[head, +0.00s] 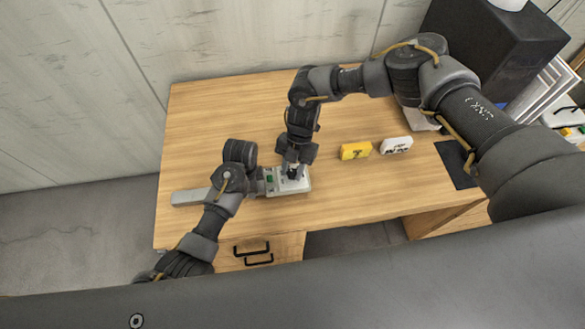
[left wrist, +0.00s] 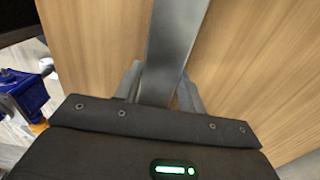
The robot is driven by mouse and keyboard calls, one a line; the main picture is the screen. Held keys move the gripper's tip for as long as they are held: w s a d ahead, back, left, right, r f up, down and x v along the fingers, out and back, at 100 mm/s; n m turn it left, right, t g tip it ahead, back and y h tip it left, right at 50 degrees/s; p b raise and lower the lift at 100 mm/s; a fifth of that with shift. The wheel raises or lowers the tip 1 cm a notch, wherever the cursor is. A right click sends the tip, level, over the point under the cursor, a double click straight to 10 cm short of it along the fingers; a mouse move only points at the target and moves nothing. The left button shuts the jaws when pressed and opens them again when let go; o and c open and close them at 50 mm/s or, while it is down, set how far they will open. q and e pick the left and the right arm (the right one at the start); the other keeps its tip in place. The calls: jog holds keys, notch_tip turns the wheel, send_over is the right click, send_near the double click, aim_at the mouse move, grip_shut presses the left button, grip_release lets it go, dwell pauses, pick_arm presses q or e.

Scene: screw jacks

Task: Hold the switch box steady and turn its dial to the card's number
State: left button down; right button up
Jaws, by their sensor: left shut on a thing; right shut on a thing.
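A yellow block (head: 355,150) and a white block (head: 397,145) bear dark marks too small to read.
The wooden table (head: 220,115) is clear at the back left and along the front right. A dark mat (head: 457,163) lies at the right, near a black box-shaped thing (head: 495,45). Drawers with black handles (head: 252,247) are under the front edge.

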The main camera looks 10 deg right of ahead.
jog(key=n+h, duration=0.1)
jog(key=n, duration=0.1)
jog(key=n+h, duration=0.1)
jog(key=n, duration=0.2)
jog(key=shift+g, duration=0.3)
jog(key=shift+n+h, duration=0.8)
jog(key=shift+n, duration=1.3)
jog(key=o, duration=1)
jog(key=shift+c, duration=0.2)
jog(key=v, duration=1.2)
jog(key=shift+a, duration=0.15)
